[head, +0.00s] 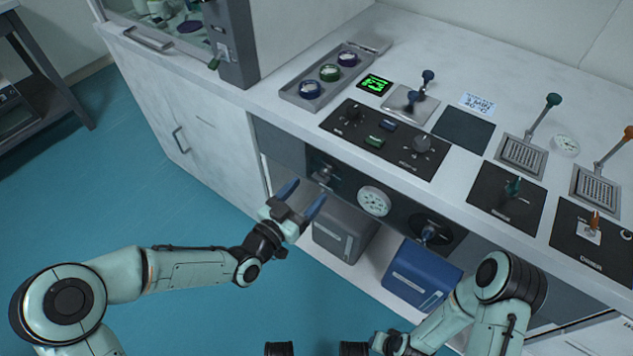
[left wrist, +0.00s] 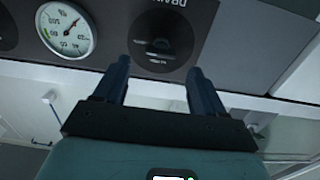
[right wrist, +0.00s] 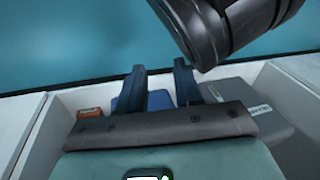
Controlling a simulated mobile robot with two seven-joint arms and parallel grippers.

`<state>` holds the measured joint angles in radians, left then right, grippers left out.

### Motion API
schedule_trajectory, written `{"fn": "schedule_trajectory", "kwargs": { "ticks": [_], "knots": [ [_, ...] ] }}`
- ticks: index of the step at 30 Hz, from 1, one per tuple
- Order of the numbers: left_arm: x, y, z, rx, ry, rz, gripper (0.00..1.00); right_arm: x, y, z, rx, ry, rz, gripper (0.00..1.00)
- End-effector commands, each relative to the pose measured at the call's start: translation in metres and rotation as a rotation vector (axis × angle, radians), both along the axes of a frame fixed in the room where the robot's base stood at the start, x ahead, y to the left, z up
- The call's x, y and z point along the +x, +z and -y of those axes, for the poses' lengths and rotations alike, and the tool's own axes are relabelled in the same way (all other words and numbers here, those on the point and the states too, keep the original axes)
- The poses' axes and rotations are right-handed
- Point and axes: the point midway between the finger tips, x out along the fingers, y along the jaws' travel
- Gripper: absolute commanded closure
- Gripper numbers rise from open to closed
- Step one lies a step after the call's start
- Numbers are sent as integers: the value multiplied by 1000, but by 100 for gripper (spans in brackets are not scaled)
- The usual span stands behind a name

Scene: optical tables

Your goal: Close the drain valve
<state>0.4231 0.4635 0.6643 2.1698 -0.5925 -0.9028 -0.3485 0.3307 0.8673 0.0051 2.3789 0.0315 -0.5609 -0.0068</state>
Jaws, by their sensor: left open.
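The drain valve (head: 323,173) is a small handle on a dark round plate at the left end of the dark panel under the counter. In the left wrist view the drain valve (left wrist: 160,45) sits ahead between the fingertips, with its label upside down. My left gripper (head: 301,196) is open and empty, in front of and slightly below the valve, apart from it. The left fingers also show in the left wrist view (left wrist: 158,75). My right gripper (right wrist: 160,70) has its fingers apart and empty, over the lower shelf. The handle's exact angle is too small to tell.
A round gauge (head: 374,201) and another round valve (head: 428,235) are right of the drain valve. A grey box (head: 343,238) and a blue box (head: 420,275) stand below the panel. The counter (head: 285,125) overhangs above. The blue floor (head: 190,215) at left is free.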

Motion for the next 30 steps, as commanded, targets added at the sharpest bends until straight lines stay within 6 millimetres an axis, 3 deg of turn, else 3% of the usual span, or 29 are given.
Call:
{"fn": "schedule_trajectory", "kwargs": {
  "ticks": [3, 9, 20, 26, 30],
  "knots": [
    [18, -2, 14, -2, -1, 0, 30, -10, -10, 1, 3, -2, -33, 66],
    [36, -1, 27, 0, -1, -1, 30, -19, -17, 3, 4, -5, -65, 66],
    [41, 0, 30, 0, 0, -2, 30, -22, -18, 3, 5, -5, -74, 66],
    [41, 0, 29, 0, 0, -2, 86, -22, -18, 3, 4, -4, -73, 66],
    [41, -1, 29, 0, 0, -3, 86, -22, -18, 3, 5, -4, -72, 66]
  ]
}}
